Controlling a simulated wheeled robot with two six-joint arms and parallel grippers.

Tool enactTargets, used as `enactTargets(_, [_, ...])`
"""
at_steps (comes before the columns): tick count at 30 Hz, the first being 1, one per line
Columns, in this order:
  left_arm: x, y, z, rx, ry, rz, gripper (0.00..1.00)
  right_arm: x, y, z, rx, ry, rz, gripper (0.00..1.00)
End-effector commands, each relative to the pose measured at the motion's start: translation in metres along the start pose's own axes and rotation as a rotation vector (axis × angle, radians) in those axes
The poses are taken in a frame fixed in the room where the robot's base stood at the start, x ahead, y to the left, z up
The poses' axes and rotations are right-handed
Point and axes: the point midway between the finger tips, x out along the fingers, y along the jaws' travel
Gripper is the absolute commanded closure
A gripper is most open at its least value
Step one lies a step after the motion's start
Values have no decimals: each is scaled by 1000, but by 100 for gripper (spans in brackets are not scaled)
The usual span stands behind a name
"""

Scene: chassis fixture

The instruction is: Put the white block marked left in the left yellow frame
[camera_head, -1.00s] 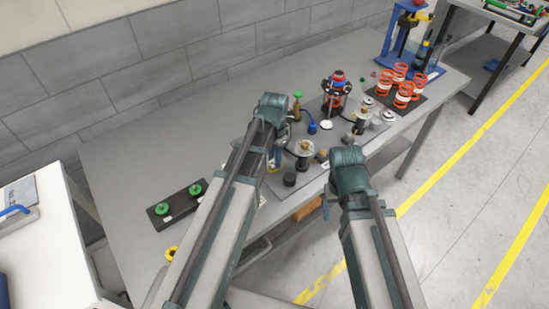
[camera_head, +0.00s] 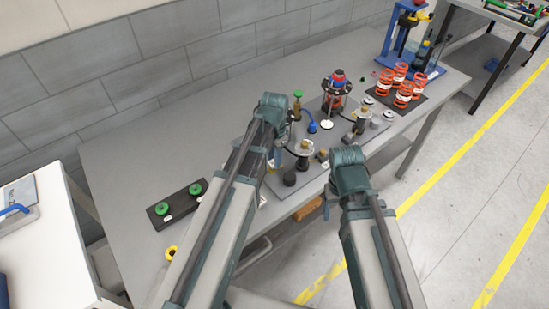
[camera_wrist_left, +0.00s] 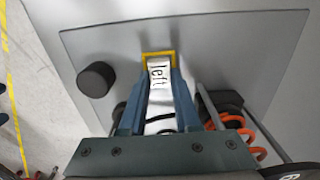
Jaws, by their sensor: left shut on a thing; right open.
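The white block (camera_wrist_left: 160,76) marked "left" is between the blue fingers of my left gripper (camera_wrist_left: 159,84), which is shut on it. The block's far end is at the yellow frame (camera_wrist_left: 160,53) on the grey plate and overlaps its opening in the left wrist view. I cannot tell whether the block is seated or still slightly above the plate. In the head view my left arm largely hides the block and frame. My right arm stands to the right, but its gripper fingers are hidden.
A black round knob (camera_wrist_left: 96,79) stands on the plate left of the frame. Orange springs (camera_head: 403,92) stand on a dark tray at the right. A black bar with green knobs (camera_head: 178,204) lies at the left. The table's back left is clear.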

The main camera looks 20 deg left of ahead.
Motion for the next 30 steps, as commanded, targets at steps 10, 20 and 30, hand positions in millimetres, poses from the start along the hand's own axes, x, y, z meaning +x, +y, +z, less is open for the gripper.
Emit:
enactTargets(10, [1,0,0,0,0,0,100,1,0,0,0,0,0,31])
enactTargets(20, [3,0,0,0,0,0,47,3,0,0,0,0,0,31])
enactTargets(30, [3,0,0,0,0,0,34,3,0,0,0,0,0,31])
